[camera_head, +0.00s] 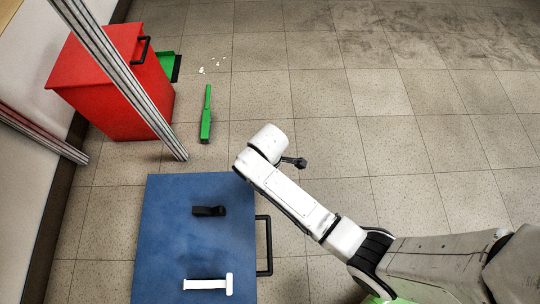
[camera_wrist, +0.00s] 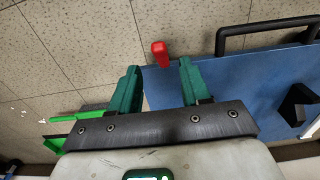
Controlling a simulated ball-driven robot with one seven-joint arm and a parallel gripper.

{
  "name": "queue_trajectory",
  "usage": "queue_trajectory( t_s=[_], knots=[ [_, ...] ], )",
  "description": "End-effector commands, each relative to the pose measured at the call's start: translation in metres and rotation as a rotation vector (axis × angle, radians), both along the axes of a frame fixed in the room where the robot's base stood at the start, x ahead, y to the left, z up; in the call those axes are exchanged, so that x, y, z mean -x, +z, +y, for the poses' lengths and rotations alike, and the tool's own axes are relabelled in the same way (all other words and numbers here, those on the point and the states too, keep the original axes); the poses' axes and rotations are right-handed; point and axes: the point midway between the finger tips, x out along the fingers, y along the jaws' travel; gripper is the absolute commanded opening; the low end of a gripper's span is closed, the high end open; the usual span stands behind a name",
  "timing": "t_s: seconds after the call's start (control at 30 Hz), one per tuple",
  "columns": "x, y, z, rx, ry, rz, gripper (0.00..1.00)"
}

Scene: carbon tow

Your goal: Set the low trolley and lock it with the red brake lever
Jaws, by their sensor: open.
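The low trolley has a blue deck (camera_head: 170,235) and a black handle (camera_head: 268,245) on its right side in the head view. In the wrist view its blue deck (camera_wrist: 230,82) fills the right, with the black handle (camera_wrist: 270,28) above. The red brake lever (camera_wrist: 160,54) shows by the trolley's corner, just beyond and between my fingertips. It is hidden in the head view, where my arm covers that corner. My gripper (camera_wrist: 159,70) has two green fingers, apart with nothing between them. Whether a finger touches the lever is unclear.
On the deck lie a black object (camera_head: 208,210) and a white T-shaped piece (camera_head: 207,284). A red bin (camera_head: 105,90), a green-handled tool (camera_head: 206,115) and white scraps (camera_head: 215,65) are at the upper left. A metal post (camera_head: 125,80) stands near the bin. Floor at the right is clear.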

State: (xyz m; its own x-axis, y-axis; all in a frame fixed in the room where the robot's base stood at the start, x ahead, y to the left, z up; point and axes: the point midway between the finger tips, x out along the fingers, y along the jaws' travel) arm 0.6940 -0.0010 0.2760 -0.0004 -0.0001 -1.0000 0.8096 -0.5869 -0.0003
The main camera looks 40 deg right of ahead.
Motion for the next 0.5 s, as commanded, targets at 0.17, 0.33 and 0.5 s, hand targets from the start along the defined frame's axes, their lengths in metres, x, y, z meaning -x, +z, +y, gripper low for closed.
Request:
queue_trajectory(
  t_s=[0.17, 0.33, 0.5],
  knots=[
    [0.000, -0.039, 0.000, 0.001, -0.001, 0.001, 0.47],
    [0.000, -0.059, 0.000, 0.001, -0.001, -0.001, 0.47],
    [0.000, -0.066, 0.000, 0.000, -0.001, 0.000, 0.47]
  ],
)
